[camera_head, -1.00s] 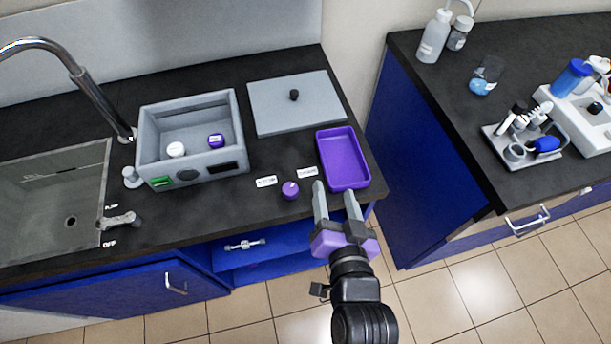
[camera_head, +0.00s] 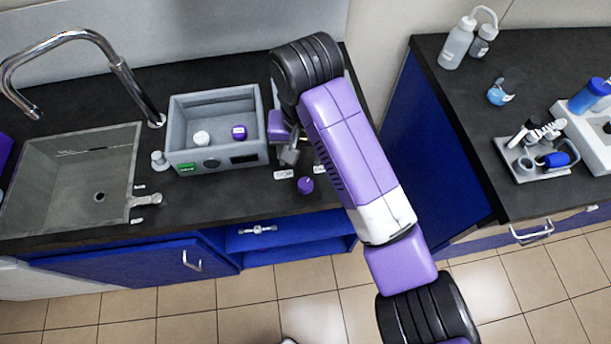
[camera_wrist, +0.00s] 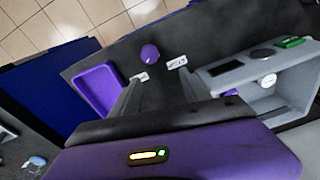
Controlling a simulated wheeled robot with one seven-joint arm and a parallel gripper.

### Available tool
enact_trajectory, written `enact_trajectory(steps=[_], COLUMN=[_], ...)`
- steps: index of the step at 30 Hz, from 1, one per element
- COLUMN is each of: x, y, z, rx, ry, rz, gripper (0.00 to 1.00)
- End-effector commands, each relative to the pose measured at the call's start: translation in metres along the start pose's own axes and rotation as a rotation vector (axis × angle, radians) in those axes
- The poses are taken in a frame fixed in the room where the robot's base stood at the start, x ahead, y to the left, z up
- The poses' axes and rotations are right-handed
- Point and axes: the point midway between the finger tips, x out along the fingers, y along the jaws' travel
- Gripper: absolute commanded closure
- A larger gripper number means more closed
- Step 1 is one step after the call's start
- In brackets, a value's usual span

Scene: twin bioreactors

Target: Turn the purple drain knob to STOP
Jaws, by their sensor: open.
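The purple drain knob (camera_head: 305,185) sits at the counter's front edge, right of the grey box. It also shows in the wrist view (camera_wrist: 150,54), beyond my fingertips. A white label (camera_head: 284,174) lies on its left, apparently reading STOP. A second label (camera_wrist: 140,78) lies on its other side, partly hidden by my arm in the head view. My gripper (camera_head: 290,155) is behind the knob, beside the grey box, partly hidden by my arm. In the wrist view my gripper (camera_wrist: 158,88) is open and empty, its fingers apart and pointing toward the knob's side of the counter.
The grey box (camera_head: 220,160) holds a white and a purple knob and stands close to my gripper. A purple tray (camera_wrist: 97,88) lies on the other side. A sink (camera_head: 70,185) with a tap is at left. An open blue shelf (camera_head: 290,238) is below the counter.

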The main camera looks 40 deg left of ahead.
Motion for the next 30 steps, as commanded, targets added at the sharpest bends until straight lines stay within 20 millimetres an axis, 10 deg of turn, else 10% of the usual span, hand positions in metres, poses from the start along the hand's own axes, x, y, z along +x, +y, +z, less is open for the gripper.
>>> enact_trajectory(steps=[30], x=[0.077], y=[0.015], z=[0.023], rx=[0.023], ry=[-0.085], rz=[0.048], gripper=[0.46])
